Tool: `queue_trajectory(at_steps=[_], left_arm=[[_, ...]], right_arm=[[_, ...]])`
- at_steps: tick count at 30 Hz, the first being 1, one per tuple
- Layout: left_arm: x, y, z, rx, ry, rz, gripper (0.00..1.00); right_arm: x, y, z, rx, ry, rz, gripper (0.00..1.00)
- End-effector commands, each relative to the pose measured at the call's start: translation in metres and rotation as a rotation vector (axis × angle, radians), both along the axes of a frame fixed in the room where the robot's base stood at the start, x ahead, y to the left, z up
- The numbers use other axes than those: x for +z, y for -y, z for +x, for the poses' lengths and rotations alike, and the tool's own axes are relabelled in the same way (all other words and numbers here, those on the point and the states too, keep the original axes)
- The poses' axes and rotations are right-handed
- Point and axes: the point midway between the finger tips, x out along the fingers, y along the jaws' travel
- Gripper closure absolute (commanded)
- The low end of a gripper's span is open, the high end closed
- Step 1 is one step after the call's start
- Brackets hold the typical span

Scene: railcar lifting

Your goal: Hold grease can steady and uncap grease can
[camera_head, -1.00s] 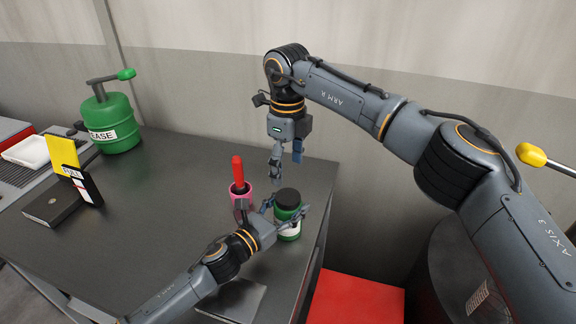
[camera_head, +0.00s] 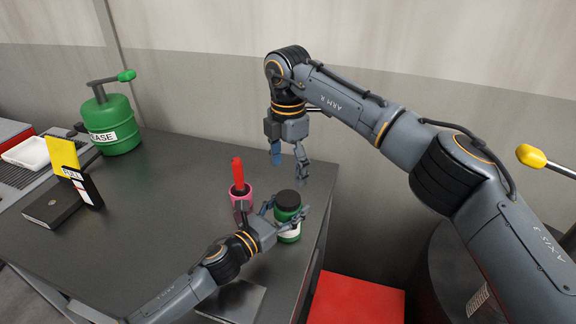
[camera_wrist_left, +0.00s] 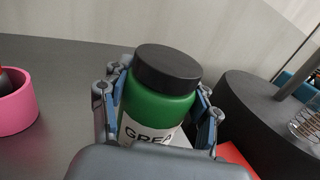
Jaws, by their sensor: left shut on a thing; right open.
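The grease can (camera_head: 288,231) is a small green can with a white label and a black cap (camera_head: 288,198). It stands upright near the right edge of the dark table. My left gripper (camera_head: 285,212) is shut on the can's body from the left. In the left wrist view the can (camera_wrist_left: 155,108) sits between the blue-padded fingers, with the black cap (camera_wrist_left: 167,68) on top and clear of them. My right gripper (camera_head: 288,160) is open and empty, pointing down above the can and apart from the cap.
A pink cup (camera_head: 240,201) with a red-handled tool (camera_head: 237,172) stands just left of the can. A large green grease pump (camera_head: 110,125), a yellow card (camera_head: 63,155) and a dark box (camera_head: 52,205) are at the left. A red surface (camera_head: 355,302) lies below the table's right edge.

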Motion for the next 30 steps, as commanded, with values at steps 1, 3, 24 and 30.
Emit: queue_trajectory(at_steps=[1,3,24,30], left_arm=[[0.0,0.0,0.0,0.001,-0.001,0.001,1.0],[0.0,0.0,0.0,0.001,-0.001,0.001,1.0],[0.0,0.0,0.0,0.001,-0.001,0.001,1.0],[0.0,0.0,0.0,0.001,-0.001,0.001,1.0]], right_arm=[[0.0,0.0,0.0,-0.046,0.0,0.0,0.25],[0.0,0.0,0.0,-0.101,0.0,0.0,0.25],[-0.076,0.0,0.0,-0.155,-0.001,0.0,0.25],[-0.08,0.0,0.0,-0.154,0.0,0.001,0.25]])
